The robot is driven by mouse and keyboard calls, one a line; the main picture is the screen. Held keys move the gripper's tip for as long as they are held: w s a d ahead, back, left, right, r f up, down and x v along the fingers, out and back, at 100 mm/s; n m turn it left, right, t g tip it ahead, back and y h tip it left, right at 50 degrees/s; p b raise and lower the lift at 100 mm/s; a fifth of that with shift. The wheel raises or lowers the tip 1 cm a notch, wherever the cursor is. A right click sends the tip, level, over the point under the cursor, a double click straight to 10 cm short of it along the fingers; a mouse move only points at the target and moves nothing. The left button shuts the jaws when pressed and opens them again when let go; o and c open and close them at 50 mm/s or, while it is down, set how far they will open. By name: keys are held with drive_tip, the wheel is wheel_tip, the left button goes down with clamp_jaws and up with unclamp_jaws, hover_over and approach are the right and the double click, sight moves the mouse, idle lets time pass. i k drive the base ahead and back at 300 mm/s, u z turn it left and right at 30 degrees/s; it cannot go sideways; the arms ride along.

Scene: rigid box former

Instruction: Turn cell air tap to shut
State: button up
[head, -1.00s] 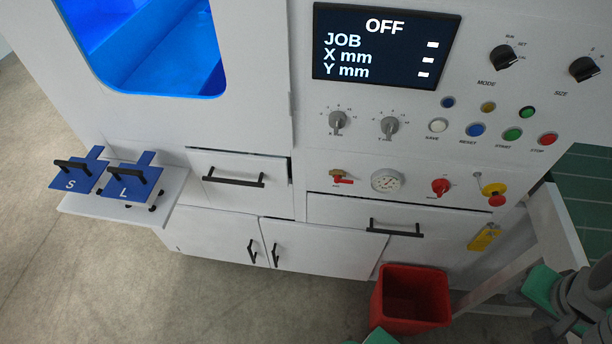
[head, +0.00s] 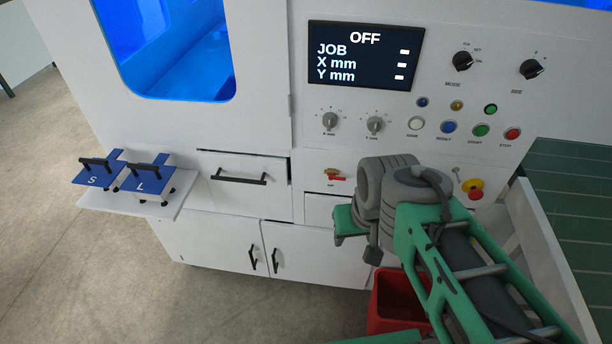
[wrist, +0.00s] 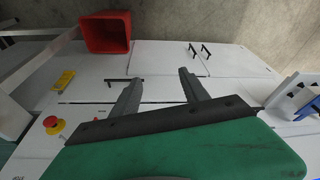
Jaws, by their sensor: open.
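The air tap (head: 336,176) is a small brass valve with a red lever on the white panel in the head view. Its lever lies roughly level, pointing right. My gripper (wrist: 161,76) is open and empty in the wrist view, with two grey fingers spread in front of white drawer and door fronts. In the head view my green wrist is just below and right of the tap, apart from it in the picture. My fingers are not clear there.
The red emergency button (head: 473,188) is right of my arm. A red bin (head: 388,305) stands below. My arm hides the gauge and much of the lower drawer. A shelf (head: 170,205) with blue plates juts out at left. The display (head: 365,55) reads OFF.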

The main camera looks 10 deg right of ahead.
sight(332, 177)
drive_tip(key=u, duration=1.6)
drive_tip(key=i, duration=0.55)
drive_tip(key=z, duration=2.1)
